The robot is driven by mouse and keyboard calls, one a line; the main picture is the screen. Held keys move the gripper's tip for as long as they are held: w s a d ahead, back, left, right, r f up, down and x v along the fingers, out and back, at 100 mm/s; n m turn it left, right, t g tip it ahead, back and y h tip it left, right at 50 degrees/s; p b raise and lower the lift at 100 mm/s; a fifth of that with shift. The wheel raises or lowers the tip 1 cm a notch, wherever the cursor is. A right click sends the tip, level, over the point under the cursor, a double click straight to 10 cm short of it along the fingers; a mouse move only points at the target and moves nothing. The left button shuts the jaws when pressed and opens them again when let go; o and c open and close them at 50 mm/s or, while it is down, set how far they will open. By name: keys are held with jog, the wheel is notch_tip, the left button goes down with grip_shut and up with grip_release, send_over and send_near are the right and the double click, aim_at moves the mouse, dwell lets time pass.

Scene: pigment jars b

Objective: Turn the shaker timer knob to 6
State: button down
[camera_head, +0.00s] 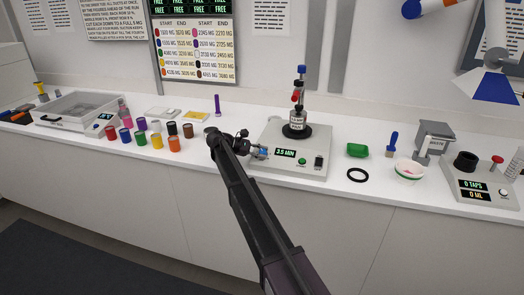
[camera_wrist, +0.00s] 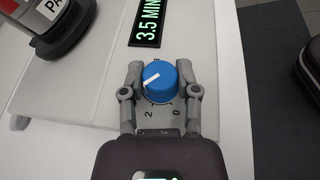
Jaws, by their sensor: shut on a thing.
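The shaker timer knob is a blue dial (camera_wrist: 160,82) with a white pointer line. In the wrist view my gripper (camera_wrist: 160,72) has one finger on each side of it and is shut on it. The numbers 2 and 0 show on the plate below the knob; other marks are hidden. The shaker (camera_head: 270,162) is a pale box on the counter, and its display (camera_head: 285,152) reads 3.5 MIN. The display also shows in the wrist view (camera_wrist: 148,22). In the head view my gripper (camera_head: 262,152) is at the shaker's front left, over the knob.
A dark clamp with a labelled bottle (camera_head: 297,118) stands on the shaker. A green button (camera_head: 302,161) and a black switch (camera_head: 318,162) are on its front. Several coloured jars (camera_head: 157,141) stand to the left.

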jog(key=shift+m+g, duration=0.4)
jog(key=shift+c, duration=1.7)
grip_release()
jog(key=shift+d, duration=0.1)
jog(key=shift+f+n+t, duration=0.1)
jog(key=shift+n+t, duration=0.2)
jog(key=shift+t, duration=0.1)
jog(key=n+t+b, duration=0.1)
jog(key=n+t, duration=0.1)
jog(key=shift+s+t+h+b, duration=0.2)
jog(key=shift+t+h+b, duration=0.1)
jog(key=shift+b, duration=0.05)
jog(key=n+t+y+b, duration=0.1)
jog(key=n+t+b, duration=0.1)
jog(key=n+t, duration=0.4)
jog(key=shift+n+t, duration=0.4)
jog(key=shift+t, duration=0.3)
jog(key=shift+n+t+y+b, duration=0.7)
jog(key=shift+n+t+y, duration=0.8)
jog(key=shift+n+t, duration=0.85)
jog(key=shift+n+t+y, duration=0.85)
jog(key=shift+n+y, duration=0.65)
jog(key=shift+n, duration=0.05)
jog(key=shift+n+t+y, duration=0.8)
jog(key=shift+n+y, duration=0.7)
